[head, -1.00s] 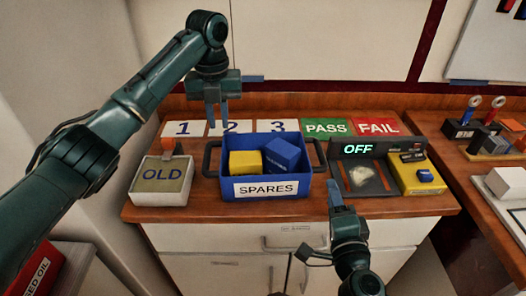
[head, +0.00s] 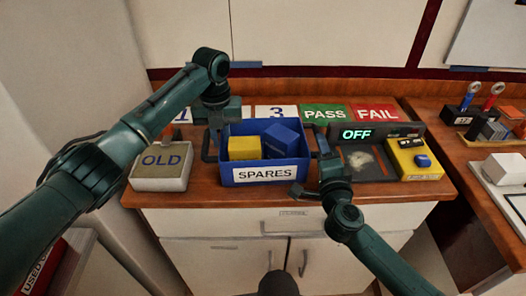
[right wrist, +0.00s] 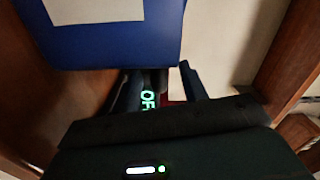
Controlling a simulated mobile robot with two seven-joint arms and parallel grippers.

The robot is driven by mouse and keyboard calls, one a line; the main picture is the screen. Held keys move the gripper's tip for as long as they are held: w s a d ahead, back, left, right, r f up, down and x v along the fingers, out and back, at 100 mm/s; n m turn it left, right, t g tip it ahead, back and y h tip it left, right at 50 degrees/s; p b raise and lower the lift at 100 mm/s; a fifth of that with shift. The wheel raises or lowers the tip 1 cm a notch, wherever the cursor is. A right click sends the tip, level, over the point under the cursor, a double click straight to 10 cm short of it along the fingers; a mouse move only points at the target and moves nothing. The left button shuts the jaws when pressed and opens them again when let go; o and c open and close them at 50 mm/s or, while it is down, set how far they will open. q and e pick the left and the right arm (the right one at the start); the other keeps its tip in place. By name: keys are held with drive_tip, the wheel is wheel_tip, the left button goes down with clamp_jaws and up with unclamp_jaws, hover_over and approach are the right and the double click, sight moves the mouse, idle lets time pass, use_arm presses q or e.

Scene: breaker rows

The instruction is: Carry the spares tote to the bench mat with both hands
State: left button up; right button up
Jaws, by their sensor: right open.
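The blue spares tote (head: 267,173) stands on the wooden bench, its white SPARES label facing me. A yellow block (head: 244,148) and a blue block (head: 281,139) lie inside. My left gripper (head: 214,142) points down at the tote's left handle (head: 206,150); the picture does not show whether its fingers are open or shut. My right gripper (head: 321,142) is open beside the tote's right end, where it mostly hides the right handle. In the right wrist view the tote (right wrist: 115,40) fills the upper left, close to the fingers. I cannot identify the bench mat.
An OLD box (head: 161,167) stands left of the tote. A tester reading OFF (head: 357,134) and a yellow unit (head: 414,158) are on the right. PASS (head: 326,114) and FAIL (head: 376,113) cards lie behind. A second bench (head: 470,165) on the right holds several parts.

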use_arm(q)
drive_tip(key=shift+f, duration=1.55)
use_arm(e)
drive_tip(key=shift+w+a, duration=0.2)
drive_tip(key=shift+w, duration=1.35)
use_arm(q)
drive_tip(key=shift+c, duration=0.4)
use_arm(e)
drive_tip(key=shift+c, duration=0.4)
use_arm(q)
clamp_jaws()
use_arm(e)
drive_tip(key=c, duration=0.3)
clamp_jaws()
use_arm(q)
drive_tip(key=shift+w+r, duration=0.1)
drive_tip(key=shift+r, duration=0.1)
use_arm(e)
drive_tip(key=shift+r, duration=0.2)
